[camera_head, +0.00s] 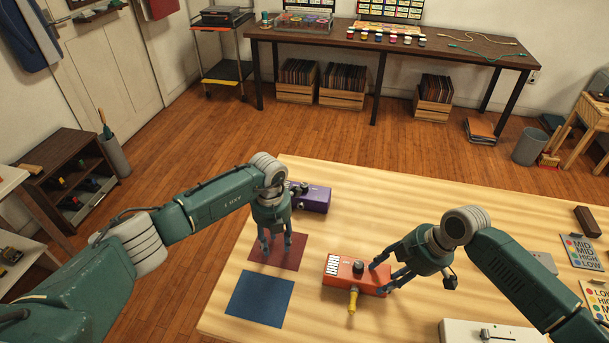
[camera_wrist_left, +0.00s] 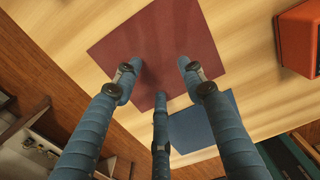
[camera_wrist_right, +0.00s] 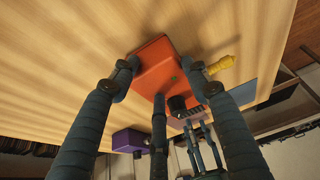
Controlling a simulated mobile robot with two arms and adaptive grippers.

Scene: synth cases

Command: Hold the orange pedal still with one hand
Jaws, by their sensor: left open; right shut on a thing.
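The orange pedal (camera_head: 346,270) lies on the light wooden table, with a dark knob and a white striped patch on top. A yellow plug (camera_head: 352,301) sticks out of its near side. My right gripper (camera_head: 382,278) is shut on the pedal's right end; the right wrist view shows its fingers on both sides of the orange body (camera_wrist_right: 158,68). My left gripper (camera_head: 275,245) is open and empty above the dark red mat (camera_head: 290,258). That mat also fills the middle of the left wrist view (camera_wrist_left: 140,35), with the pedal's edge (camera_wrist_left: 300,40) at upper right.
A purple pedal (camera_head: 316,199) stands behind the red mat. A blue mat (camera_head: 261,298) lies in front of it, bare. A white box (camera_head: 490,332) is at the front edge, and printed cards (camera_head: 581,252) lie at the right. The table's back middle is clear.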

